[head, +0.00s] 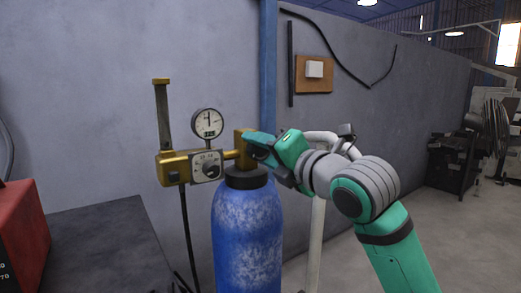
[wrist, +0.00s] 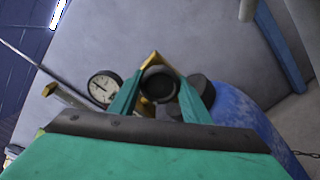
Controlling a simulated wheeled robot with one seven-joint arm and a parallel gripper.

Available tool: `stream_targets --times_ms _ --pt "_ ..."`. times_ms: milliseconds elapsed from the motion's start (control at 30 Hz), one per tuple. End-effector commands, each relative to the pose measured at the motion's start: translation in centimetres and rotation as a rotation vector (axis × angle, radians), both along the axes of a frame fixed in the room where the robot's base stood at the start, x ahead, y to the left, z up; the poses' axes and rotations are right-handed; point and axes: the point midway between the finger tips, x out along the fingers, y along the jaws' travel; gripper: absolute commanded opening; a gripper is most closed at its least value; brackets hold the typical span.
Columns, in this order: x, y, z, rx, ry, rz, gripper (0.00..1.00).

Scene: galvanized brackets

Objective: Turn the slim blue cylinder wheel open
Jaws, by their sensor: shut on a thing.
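The slim blue cylinder (head: 248,235) stands upright in the middle of the head view, its paint worn with pale patches. Its black collar (head: 248,177) and a brass valve (head: 240,148) sit on top. My gripper (head: 255,143) reaches in from the right at the valve's height. In the wrist view my gripper (wrist: 158,98) has its two fingers on either side of a round dark wheel (wrist: 158,82), shut on it. The blue cylinder (wrist: 245,115) shows behind at the right. In the head view my gripper mostly hides the wheel.
A brass regulator (head: 175,169) with a round gauge (head: 207,123) extends left from the valve. A dark bench (head: 100,235) and a red box (head: 22,225) stand at the left. A grey wall is close behind; open floor lies at the right.

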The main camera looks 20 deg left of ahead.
Motion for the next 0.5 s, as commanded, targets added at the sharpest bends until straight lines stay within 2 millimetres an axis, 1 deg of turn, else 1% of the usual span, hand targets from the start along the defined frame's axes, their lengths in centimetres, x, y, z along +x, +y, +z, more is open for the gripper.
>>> stream_targets --times_ms 200,500 --pt "-0.07 0.09 -0.22 -0.045 -0.049 0.002 0.21" --pt "-0.06 0.14 -0.24 -0.058 -0.065 0.003 0.21"
